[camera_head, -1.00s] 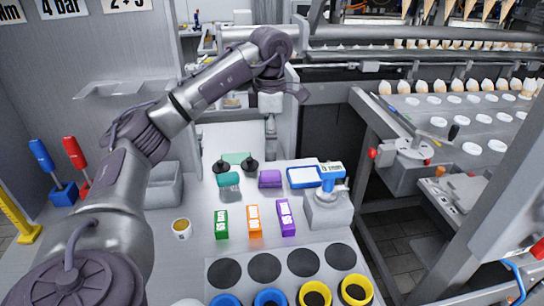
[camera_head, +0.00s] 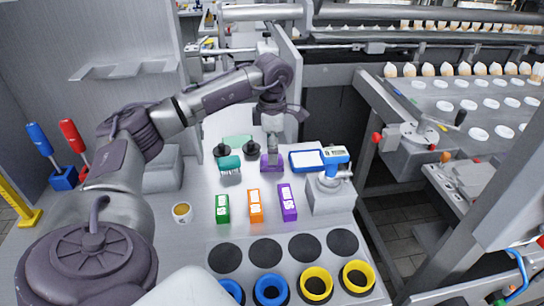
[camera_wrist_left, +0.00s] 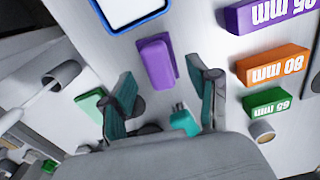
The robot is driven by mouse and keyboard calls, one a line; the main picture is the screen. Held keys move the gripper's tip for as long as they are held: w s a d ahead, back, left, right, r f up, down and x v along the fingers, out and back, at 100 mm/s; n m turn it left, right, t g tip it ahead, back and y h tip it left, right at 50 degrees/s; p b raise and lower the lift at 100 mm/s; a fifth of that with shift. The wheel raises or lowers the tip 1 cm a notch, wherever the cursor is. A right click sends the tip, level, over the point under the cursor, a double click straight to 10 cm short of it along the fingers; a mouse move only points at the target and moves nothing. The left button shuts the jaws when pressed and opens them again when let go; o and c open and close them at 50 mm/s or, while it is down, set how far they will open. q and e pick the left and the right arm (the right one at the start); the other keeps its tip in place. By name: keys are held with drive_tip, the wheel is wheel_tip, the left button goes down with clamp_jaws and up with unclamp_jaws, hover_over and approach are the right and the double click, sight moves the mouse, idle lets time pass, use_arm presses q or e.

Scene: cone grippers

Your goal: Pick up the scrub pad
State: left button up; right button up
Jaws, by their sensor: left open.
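A purple rounded block, which looks like the scrub pad (camera_head: 271,167), lies on the light worktop between a teal brush-like item (camera_head: 230,163) and a blue-rimmed tray. It also shows in the left wrist view (camera_wrist_left: 157,63), ahead of the fingers and between their lines. My left gripper (camera_head: 271,152) points down right over the purple block and hides part of it in the head view. In the left wrist view the two fingers (camera_wrist_left: 163,92) stand wide apart with nothing between their tips. Whether they touch the block cannot be told. My right gripper is not in view.
The blue-rimmed tray (camera_head: 307,160) and a grey device with a blue top (camera_head: 330,190) stand to the right. Green (camera_head: 222,209), orange (camera_head: 255,206) and purple (camera_head: 287,203) labelled boxes stand in front. Two black knobs stand by a flat green piece (camera_head: 238,142).

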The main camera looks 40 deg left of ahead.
use_arm(q)
wheel_tip(320, 180, down, 2)
drive_tip(key=shift+a+f, duration=0.1)
drive_tip(key=shift+f, duration=0.4)
drive_tip(key=c, duration=0.4)
clamp_jaws()
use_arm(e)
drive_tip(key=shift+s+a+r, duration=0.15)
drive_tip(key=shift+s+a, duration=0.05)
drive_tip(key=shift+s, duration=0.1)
use_arm(q)
drive_tip(key=shift+r, duration=0.1)
drive_tip(key=shift+r, duration=0.1)
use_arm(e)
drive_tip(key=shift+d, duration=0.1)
